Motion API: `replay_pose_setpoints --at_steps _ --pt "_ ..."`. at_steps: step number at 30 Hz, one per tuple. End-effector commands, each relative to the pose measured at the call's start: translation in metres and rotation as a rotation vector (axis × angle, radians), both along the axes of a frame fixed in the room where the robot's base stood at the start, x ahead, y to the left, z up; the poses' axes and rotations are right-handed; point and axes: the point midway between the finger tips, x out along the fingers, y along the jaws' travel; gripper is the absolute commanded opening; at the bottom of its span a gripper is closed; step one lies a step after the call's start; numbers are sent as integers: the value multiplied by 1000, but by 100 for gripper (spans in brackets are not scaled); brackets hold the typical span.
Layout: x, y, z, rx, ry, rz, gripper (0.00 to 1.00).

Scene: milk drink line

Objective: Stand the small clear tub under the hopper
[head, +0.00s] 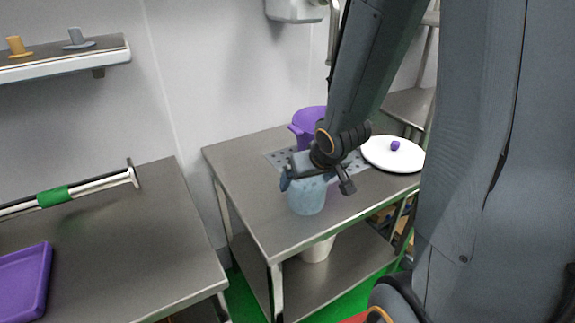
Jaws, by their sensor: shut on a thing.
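My gripper (316,186) is shut on a small see-through tub (306,198) with a pale blue tint, its fingers on either side of the tub near the top. The tub looks upright, over the front part of the middle steel table (245,185). I cannot tell whether its base touches the table. My gripper hides its rim. No hopper shows plainly; a white wall-mounted unit (294,9), cut off by the top edge, may be part of it.
A purple container (306,122) stands behind my gripper by a perforated plate (281,158). A pale bucket (318,250) is on the lower shelf. A purple tray (25,280) lies on the left table.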

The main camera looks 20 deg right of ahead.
Motion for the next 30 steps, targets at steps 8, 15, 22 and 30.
replay_pose_setpoints --at_steps 8,15,22,30 --pt "41 -1 2 -1 -1 0 53" --pt "92 -1 2 -1 0 1 53" --pt "132 -1 3 -1 -1 1 53" --pt "150 -1 1 -1 -1 2 53"
